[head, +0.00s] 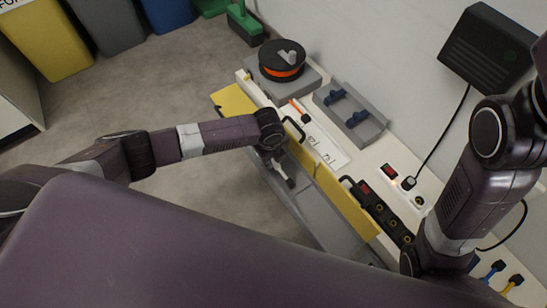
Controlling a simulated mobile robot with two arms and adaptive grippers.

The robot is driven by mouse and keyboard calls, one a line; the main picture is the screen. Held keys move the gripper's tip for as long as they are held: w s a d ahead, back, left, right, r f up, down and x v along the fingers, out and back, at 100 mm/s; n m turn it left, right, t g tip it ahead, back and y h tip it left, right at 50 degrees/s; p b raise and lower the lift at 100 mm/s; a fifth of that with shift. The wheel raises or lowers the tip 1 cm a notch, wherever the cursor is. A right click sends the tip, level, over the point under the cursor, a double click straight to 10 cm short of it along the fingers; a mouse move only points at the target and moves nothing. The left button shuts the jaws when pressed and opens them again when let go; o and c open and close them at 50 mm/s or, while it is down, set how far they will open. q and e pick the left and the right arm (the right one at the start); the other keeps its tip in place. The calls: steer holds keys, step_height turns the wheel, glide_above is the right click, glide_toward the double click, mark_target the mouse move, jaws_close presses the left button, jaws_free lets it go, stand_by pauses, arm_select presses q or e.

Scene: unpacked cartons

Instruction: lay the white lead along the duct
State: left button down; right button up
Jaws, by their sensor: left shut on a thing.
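My left gripper (284,174) reaches in from the left, below the yellow front edge of the bench and above a grey surface (318,207). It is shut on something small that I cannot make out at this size. I cannot pick out the white lead. I cannot tell for sure which part is the duct; a white strip (322,141) with dark marks lies along the bench top, beyond the left gripper. My right arm comes down at the right, and its gripper is out of sight.
On the bench (377,158) are a black spool with an orange band (282,66), a grey block with blue clips (350,112) and a black socket strip (384,212). A black box (488,48) with a cable is at the wall. Bins (105,23) stand back left; the floor is clear.

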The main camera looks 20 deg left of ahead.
arm_select(q)
steer(key=shift+f, duration=0.2)
steer(key=c, duration=1.8)
jaws_free()
steer(key=shift+o, duration=0.2)
